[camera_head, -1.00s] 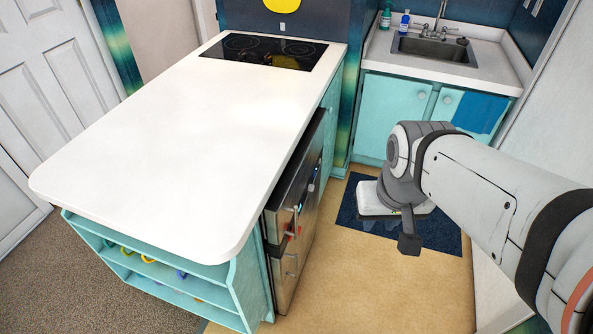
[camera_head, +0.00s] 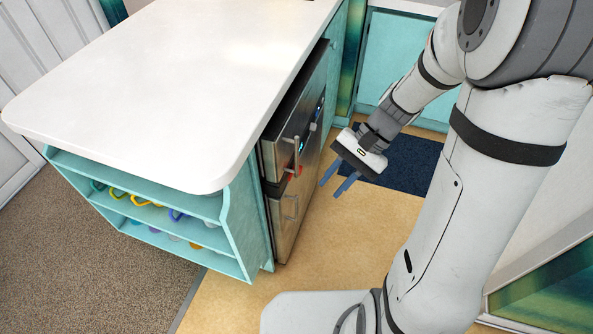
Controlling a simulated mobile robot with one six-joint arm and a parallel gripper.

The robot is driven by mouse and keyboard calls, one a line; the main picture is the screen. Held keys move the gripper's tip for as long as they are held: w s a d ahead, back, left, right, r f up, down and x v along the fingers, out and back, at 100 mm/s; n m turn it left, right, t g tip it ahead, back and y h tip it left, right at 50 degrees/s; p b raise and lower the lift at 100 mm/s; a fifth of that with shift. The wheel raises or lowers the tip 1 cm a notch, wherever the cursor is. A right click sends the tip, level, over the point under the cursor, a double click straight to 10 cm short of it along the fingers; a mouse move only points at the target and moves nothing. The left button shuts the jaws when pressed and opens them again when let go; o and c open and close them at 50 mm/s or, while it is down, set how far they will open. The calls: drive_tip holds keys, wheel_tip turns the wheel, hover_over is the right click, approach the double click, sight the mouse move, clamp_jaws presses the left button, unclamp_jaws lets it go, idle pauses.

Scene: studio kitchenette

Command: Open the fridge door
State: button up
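The fridge (camera_head: 306,137) is a small stainless steel unit set under the white counter, its front facing right. Its door looks shut. A vertical bar handle (camera_head: 297,158) shows on the upper front, with a second handle (camera_head: 291,208) lower down. A small red mark lies beside the upper handle. My gripper (camera_head: 337,184) is to the right of the fridge front, its two blue-grey fingers apart and pointing down-left. It is empty and not touching the fridge; a gap of floor shows between them.
The white countertop (camera_head: 180,80) overhangs the fridge, with a rounded front corner. Teal open shelves (camera_head: 160,215) with several mugs stand at its end. Teal cabinets (camera_head: 390,55) and a dark blue mat (camera_head: 405,165) lie behind my arm. The tan floor (camera_head: 320,245) before the fridge is clear.

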drive_tip(key=w+a+f+m+y+b, duration=0.1)
drive_tip(key=w+f+m+y+b, duration=0.25)
drive_tip(key=f, duration=0.55)
drive_tip(key=w+a+f+m+y+b, duration=0.1)
drive_tip(key=w+f+m+y+b, duration=0.25)
drive_tip(key=f, duration=0.65)
drive_tip(key=m+t+y+b, duration=0.4)
drive_tip(key=m+t+b, duration=0.2)
drive_tip(key=m+t, duration=0.1)
approach(297, 210)
drive_tip(key=w+a+f, duration=0.1)
drive_tip(key=a, duration=0.4)
drive_tip(key=a+b, duration=0.1)
drive_tip(key=a, duration=0.1)
drive_tip(key=w+a, duration=0.1)
drive_tip(key=a, duration=0.2)
drive_tip(key=shift+w, duration=0.1)
drive_tip(key=shift+c, duration=0.6)
clamp_jaws()
